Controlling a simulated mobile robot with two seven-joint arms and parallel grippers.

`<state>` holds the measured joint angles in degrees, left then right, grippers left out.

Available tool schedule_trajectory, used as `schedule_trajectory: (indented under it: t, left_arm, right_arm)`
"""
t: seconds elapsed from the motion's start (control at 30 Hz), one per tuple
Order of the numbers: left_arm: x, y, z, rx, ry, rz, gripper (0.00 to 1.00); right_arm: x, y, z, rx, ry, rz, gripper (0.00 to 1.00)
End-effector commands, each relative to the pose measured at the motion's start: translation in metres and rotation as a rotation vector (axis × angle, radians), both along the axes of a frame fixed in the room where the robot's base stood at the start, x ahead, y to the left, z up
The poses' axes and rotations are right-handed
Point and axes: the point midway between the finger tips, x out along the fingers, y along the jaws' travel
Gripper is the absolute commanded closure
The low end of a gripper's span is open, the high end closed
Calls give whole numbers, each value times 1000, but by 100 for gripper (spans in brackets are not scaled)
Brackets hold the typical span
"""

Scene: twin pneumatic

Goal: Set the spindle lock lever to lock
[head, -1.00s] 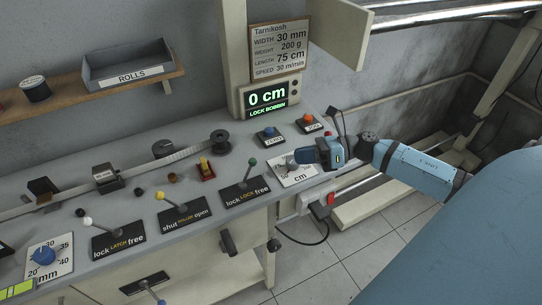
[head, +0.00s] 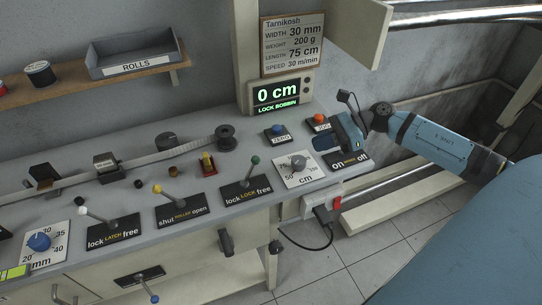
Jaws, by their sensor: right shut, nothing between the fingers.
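My right gripper (head: 322,144) is shut and empty. It is to the right of the lever, above the bench near the on/off plate (head: 350,160), clear of the lever. The display (head: 277,95) reads 0 cm and LOCK BOBBIN. My left gripper is not in view.
The cm dial (head: 299,165) lies between lever and gripper. The blue ZERO button (head: 277,130) and an orange button (head: 319,119) stand behind. A yellow-knobbed roller lever (head: 157,188) and white-knobbed latch lever (head: 84,211) are to the left.

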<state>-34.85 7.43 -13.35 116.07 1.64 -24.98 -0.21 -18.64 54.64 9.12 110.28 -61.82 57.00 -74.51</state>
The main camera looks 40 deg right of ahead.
Motion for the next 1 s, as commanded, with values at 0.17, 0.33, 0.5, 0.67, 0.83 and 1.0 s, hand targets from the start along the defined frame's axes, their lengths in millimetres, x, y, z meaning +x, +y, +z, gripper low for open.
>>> schedule_trajectory:
  t: [0.17,0.33,0.5,0.67,0.83,1.0]
  left_arm:
    - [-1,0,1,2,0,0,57]
    - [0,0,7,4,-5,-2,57]
    - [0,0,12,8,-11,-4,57]
    - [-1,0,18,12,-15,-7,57]
    - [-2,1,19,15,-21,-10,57]
    - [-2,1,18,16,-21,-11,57]
  right_arm:
    - [11,22,-6,3,-3,1,100]
    - [25,54,-19,4,-3,0,100]
    - [39,83,-32,5,-2,0,100]
    - [49,104,-27,3,-3,0,100]
    - [53,115,-26,2,-1,-1,100]
    - [54,117,-27,1,-1,-1,100]
